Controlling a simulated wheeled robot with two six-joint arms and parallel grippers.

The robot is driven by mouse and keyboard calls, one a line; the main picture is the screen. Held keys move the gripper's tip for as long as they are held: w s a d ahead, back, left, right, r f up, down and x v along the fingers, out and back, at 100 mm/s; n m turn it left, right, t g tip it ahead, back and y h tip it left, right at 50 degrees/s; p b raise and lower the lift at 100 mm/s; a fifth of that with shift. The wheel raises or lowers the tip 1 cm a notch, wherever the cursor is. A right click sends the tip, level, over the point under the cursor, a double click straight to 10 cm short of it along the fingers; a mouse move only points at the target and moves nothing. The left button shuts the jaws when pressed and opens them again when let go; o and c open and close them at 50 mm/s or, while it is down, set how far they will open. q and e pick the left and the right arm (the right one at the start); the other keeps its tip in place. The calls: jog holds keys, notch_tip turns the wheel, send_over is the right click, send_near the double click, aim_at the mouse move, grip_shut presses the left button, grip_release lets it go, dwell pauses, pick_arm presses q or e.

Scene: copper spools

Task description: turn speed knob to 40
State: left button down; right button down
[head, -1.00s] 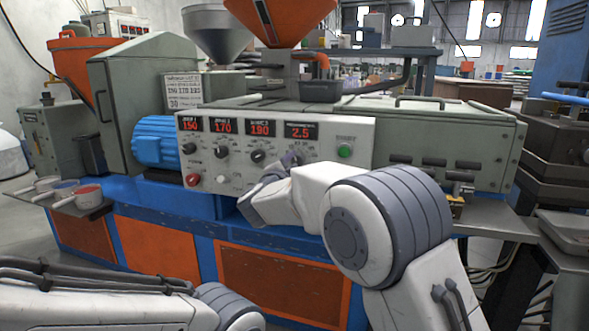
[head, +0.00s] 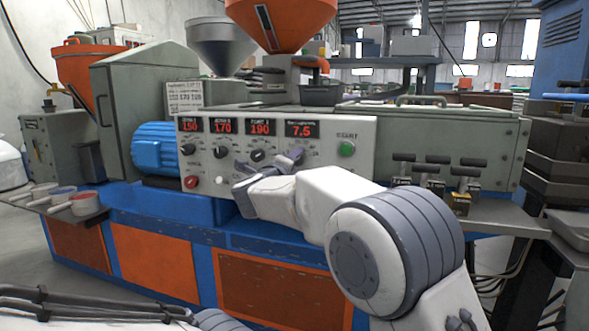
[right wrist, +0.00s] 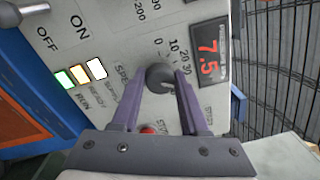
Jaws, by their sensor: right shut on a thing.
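The speed knob (right wrist: 160,77) is a dark round knob on the grey control panel, with a printed scale around it. My right gripper (right wrist: 158,84) is shut on it, one purple-grey finger on each side. The red display (right wrist: 208,50) beside the knob reads 7.5, and it also shows in the head view (head: 302,130). Which mark the knob points to cannot be read clearly. My left gripper is out of view.
Three more displays reading 150, 170 and 190 sit to the left, with dark knobs (head: 221,152) below. A green start button (head: 346,149) is right of the gripper. A red button (head: 191,182) is lower left.

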jog(key=shift+a+f+m+b, duration=0.1)
jog(key=shift+m+b, duration=0.5)
jog(key=shift+m, duration=0.7)
jog(key=shift+c, duration=2.1)
grip_release()
jog(key=p+v, duration=0.2)
jog(key=v, duration=0.8)
jog(key=shift+s, duration=0.3)
